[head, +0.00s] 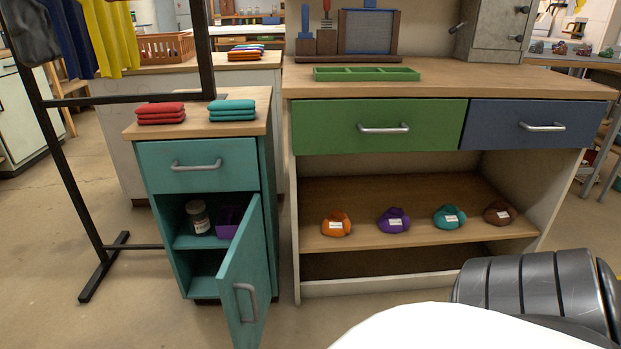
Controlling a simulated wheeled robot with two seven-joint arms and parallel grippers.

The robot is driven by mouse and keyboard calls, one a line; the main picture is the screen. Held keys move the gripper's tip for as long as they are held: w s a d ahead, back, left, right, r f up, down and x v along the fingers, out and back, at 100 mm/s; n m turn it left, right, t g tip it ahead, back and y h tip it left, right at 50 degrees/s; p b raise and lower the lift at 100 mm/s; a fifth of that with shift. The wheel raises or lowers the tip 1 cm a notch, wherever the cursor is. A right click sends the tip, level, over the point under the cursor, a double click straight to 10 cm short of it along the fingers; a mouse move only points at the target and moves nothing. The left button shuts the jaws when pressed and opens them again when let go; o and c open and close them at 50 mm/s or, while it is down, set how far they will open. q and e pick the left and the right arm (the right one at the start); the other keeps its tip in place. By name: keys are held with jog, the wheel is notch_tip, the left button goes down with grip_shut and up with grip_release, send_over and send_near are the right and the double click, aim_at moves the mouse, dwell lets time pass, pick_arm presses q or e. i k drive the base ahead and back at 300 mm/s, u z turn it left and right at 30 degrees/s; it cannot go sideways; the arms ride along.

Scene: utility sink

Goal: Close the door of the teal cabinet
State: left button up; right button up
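The teal cabinet (146,205) stands left of centre in the head view, with a wooden top and a closed upper drawer (197,166). Its door (241,275) is hinged on the right side and stands open, swung out toward me. The door has a grey vertical bar handle (246,303). Inside, a jar (198,217) and a purple bin (231,220) sit on the shelf. Neither of my grippers is in view. A dark ribbed part and a white part at the lower right look like parts of my own body.
A black metal clothes rack (72,180) stands close to the cabinet's left. A wooden workbench (450,78) with green and blue drawers stands to its right. Folded red cloths (161,114) and teal cloths (232,111) lie on the cabinet top. The floor (150,305) at front left is clear.

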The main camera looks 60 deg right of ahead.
aim_at(243, 281)
jog(key=u, duration=0.05)
jog(key=k, duration=0.1)
jog(key=z, duration=1.4)
jog(key=i, duration=0.5)
jog(key=u, duration=1.4)
jog(key=k, duration=0.95)
jog(key=z, duration=1.2)
jog(key=i, duration=0.5)
